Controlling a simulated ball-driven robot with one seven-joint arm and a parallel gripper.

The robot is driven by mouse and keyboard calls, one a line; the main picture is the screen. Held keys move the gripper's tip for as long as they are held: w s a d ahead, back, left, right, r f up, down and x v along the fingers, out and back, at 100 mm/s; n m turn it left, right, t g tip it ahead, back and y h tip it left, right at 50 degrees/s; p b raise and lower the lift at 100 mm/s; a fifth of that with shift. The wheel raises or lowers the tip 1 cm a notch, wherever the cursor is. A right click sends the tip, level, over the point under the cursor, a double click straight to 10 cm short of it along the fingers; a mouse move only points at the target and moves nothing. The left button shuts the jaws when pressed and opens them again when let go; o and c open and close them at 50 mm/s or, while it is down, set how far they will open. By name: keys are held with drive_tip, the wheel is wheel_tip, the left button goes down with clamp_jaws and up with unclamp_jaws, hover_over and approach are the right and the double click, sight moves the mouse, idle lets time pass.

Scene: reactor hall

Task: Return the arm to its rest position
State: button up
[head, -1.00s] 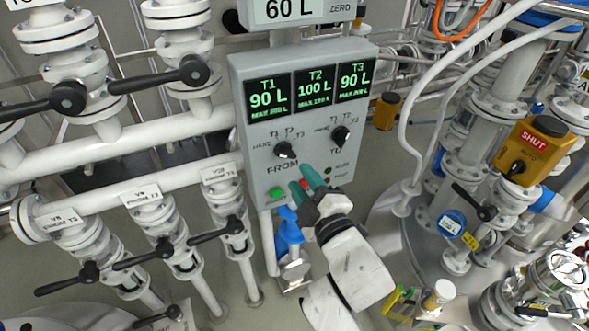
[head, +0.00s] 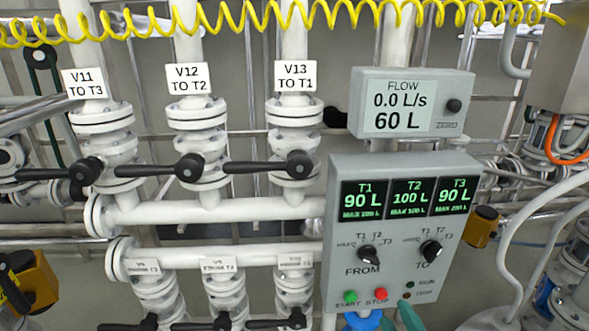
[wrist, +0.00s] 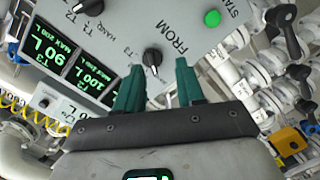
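My gripper (head: 390,317) shows only as green fingertips at the bottom edge of the head view, just below the control panel (head: 340,228) near its buttons. In the wrist view my gripper (wrist: 157,78) has its two green fingers apart with nothing between them. The panel face lies beyond the fingers there, with the FROM knob (wrist: 152,57) and the green start button (wrist: 212,18). The rest of my arm is out of the head view. Whether a fingertip touches the panel cannot be told.
The flow display (head: 398,108) reads 0.0 L/s and 60 L. The panel screens (head: 412,198) read 90, 100 and 90 L. Black valve levers (head: 268,167) stick out on the left. A yellow coiled hose (head: 250,18) hangs across the top. White pipes stand at right.

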drive_tip(key=s+d+f+m+g+h, duration=0.1)
drive_tip(key=s+d+f+m+g, duration=0.25)
drive_tip(key=s+f, duration=0.3)
drive_tip(key=s+d+f+m+g, duration=0.3)
drive_tip(key=s+f+m+g, duration=0.15)
drive_tip(key=f, duration=0.35)
drive_tip(key=s+f+m+g, duration=0.1)
drive_tip(key=s+f+g, duration=0.2)
drive_tip(key=s, duration=0.5)
drive_tip(key=s+f+m+g+y, duration=0.1)
drive_tip(key=s+f+m+g, duration=0.1)
drive_tip(key=s, duration=0.6)
drive_tip(key=f+g, duration=0.1)
drive_tip(key=g, duration=0.1)
drive_tip(key=shift+m+g, duration=0.3)
drive_tip(key=shift+g, duration=0.1)
drive_tip(key=shift+w+a+f, duration=0.1)
